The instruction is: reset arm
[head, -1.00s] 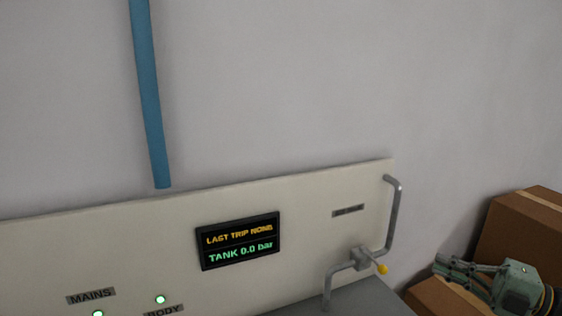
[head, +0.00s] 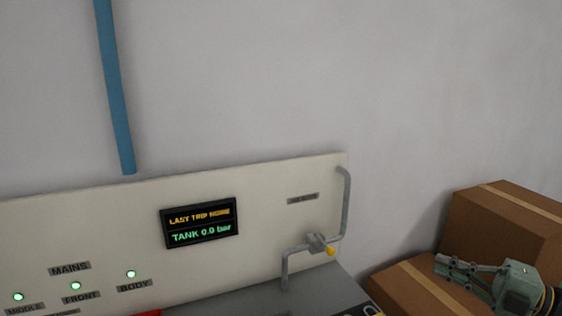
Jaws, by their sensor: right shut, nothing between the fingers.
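My right gripper (head: 458,270) is at the lower right of the head view, in front of the cardboard boxes. My left gripper is not in the head view.
A cream panel (head: 110,217) carries a display (head: 199,223) reading "TANK 0.0 bar" and lit green lamps (head: 131,274). A grey pipe with a yellow-tipped valve (head: 330,251) is at its right end. Cardboard boxes (head: 500,232) stand at right. A blue pipe (head: 116,95) hangs above.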

